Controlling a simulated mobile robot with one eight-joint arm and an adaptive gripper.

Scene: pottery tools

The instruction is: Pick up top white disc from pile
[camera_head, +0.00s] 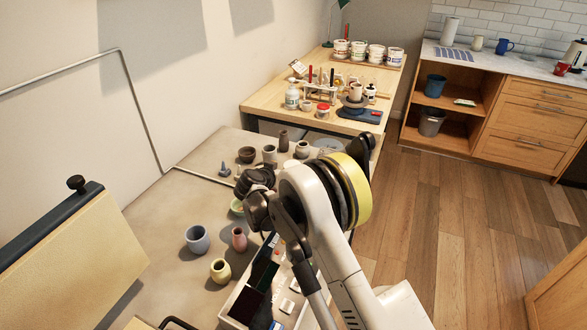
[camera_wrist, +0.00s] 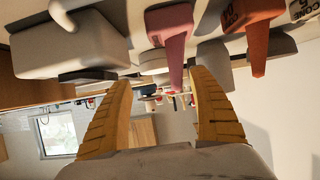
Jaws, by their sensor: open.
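I cannot clearly make out a pile of white discs in either view. A pale round flat thing (camera_head: 328,145) shows behind my arm in the head view; I cannot tell if it is a stack. My gripper (camera_wrist: 161,77) is open, its two yellowish ridged fingers wide apart, with nothing held between them. In the wrist view, which looks upside down, a pink tapered piece (camera_wrist: 172,40) and an orange tapered piece (camera_wrist: 252,28) show near the fingertips. In the head view my arm hides the fingers and part of the worktop.
Several pots, including a blue-grey one (camera_head: 198,240), a yellow vase (camera_head: 220,270) and a pink vase (camera_head: 239,239), stand on the grey table (camera_head: 160,225). A wooden table (camera_head: 262,100) behind holds jars and tools. The wooden floor (camera_head: 460,220) at right is clear.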

